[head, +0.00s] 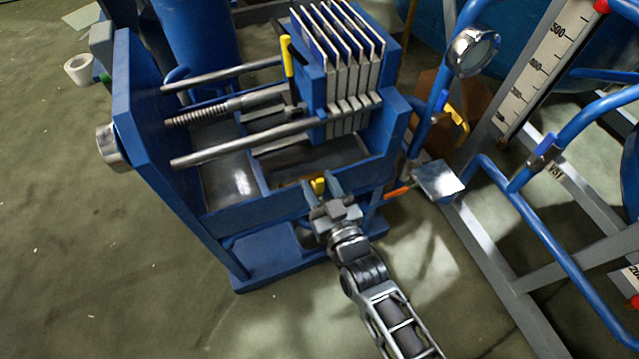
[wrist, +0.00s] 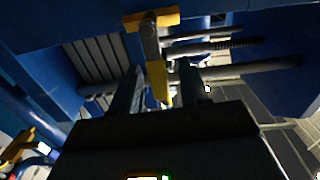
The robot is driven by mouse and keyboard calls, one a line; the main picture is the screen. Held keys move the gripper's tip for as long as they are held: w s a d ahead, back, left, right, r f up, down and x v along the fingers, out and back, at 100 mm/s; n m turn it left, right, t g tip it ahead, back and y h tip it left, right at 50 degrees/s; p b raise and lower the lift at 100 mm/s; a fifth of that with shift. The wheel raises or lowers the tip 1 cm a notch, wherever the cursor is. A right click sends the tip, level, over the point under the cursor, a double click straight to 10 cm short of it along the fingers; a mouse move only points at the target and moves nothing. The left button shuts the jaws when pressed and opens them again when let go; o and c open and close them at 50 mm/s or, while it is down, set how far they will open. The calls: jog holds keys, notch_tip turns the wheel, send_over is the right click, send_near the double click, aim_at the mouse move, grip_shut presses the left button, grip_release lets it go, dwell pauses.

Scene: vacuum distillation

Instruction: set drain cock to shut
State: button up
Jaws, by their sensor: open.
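A small yellow handle (head: 318,186), which looks like the drain cock, sits at the front wall of the blue filter press. In the wrist view a yellow lever (wrist: 157,80) hangs from a grey stem, with a yellow crosspiece (wrist: 165,18) above it. My gripper (head: 322,190) is open at the front wall, with its fingers on either side of the yellow handle. In the wrist view my gripper (wrist: 161,88) has the lever between its two dark fingers, with gaps beside it. I cannot tell whether either finger touches it.
The blue press frame (head: 145,130) carries grey rods and a stack of plates (head: 340,70). A second yellow lever (head: 287,56) stands by the plates. A blue pipe with a gauge (head: 472,52) and a metal plate (head: 438,180) are close on the right. Floor is free at the front left.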

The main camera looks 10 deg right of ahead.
jog(key=v, duration=0.7)
jog(key=shift+s, duration=0.3)
jog(key=shift+d, duration=0.1)
jog(key=s+d+r+m+h+p, duration=0.1)
jog(key=s+d+r, duration=0.15)
jog(key=s, duration=0.35)
jog(key=s+d+r+g+h, duration=0.1)
jog(key=s+d+r, duration=0.15)
jog(key=s, duration=0.25)
jog(key=s+d+r+m+h+p, duration=0.1)
jog(key=s+d, duration=0.3)
jog(key=s, duration=0.2)
jog(key=s+d+r+h, duration=0.1)
jog(key=s+d+r, duration=0.2)
jog(key=s+r, duration=0.4)
jog(key=s+d+r+m+g+h+p, duration=0.1)
jog(key=s+d+r, duration=0.2)
jog(key=s+r, duration=0.4)
notch_tip(320, 180, up, 3)
jog(key=shift+r+g, duration=0.1)
jog(key=shift+g, duration=0.2)
